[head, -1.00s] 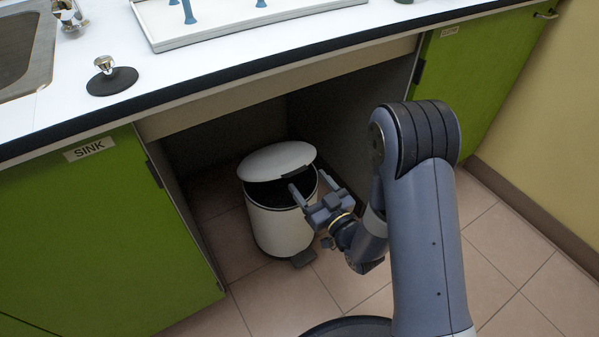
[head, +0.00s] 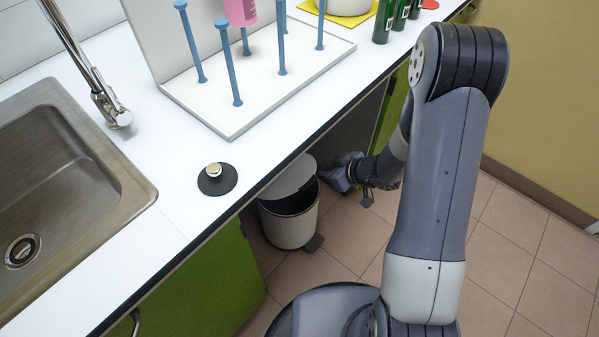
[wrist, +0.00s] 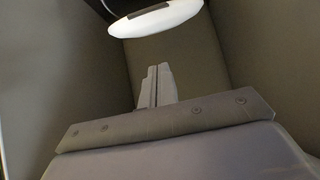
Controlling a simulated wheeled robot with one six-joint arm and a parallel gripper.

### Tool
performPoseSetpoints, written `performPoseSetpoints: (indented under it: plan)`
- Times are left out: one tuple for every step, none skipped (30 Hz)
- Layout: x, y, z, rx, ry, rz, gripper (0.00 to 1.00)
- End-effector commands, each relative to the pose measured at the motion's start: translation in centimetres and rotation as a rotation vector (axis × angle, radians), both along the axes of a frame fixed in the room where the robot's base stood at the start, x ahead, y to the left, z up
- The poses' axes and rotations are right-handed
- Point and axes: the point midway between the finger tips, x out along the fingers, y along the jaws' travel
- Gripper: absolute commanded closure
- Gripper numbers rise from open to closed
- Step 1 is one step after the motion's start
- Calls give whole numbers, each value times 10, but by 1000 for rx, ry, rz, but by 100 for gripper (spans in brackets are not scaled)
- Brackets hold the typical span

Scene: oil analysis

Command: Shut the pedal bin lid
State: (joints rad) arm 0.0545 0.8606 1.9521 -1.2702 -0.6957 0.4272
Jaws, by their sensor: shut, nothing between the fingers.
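The white pedal bin (head: 289,230) stands on the floor in the recess under the counter. Its pale lid (head: 291,177) is raised, with the dark opening showing below it. The bin's pedal (head: 315,243) is at its lower right. My gripper (head: 326,173) is just right of the lid, at about its height; I cannot tell if they touch in the head view. In the wrist view the closed fingers (wrist: 157,84) are empty, and the white lid (wrist: 157,18) shows beyond and above them, apart in the picture.
The counter edge (head: 255,193) overhangs the bin and partly hides the recess. Above are a sink (head: 60,190), a black stopper (head: 217,179), a white peg rack (head: 255,95) and green bottles (head: 384,20). Tiled floor (head: 350,230) is clear right of the bin.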

Motion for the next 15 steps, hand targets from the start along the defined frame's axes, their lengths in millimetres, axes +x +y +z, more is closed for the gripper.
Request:
performPoseSetpoints:
  plan:
    - [1,-1,-1,-5,2,-1,100]
    - [2,0,-3,-6,3,-1,100]
    - [3,1,-6,-8,4,-1,100]
    - [4,4,-9,-8,4,0,100]
    - [6,6,-13,-8,5,1,100]
    - [9,10,-17,-7,4,1,100]
    - [11,14,-21,-6,4,2,100]
    - [14,17,-25,-6,4,2,100]
    - [18,22,-32,-6,4,3,100]
    - [21,26,-36,-5,4,3,100]
    - [23,30,-41,-6,4,3,100]
    - [28,35,-47,-6,4,3,100]
    - [31,39,-51,-6,4,2,100]
    - [34,43,-55,-6,4,2,100]
    - [38,48,-61,-6,4,3,100]
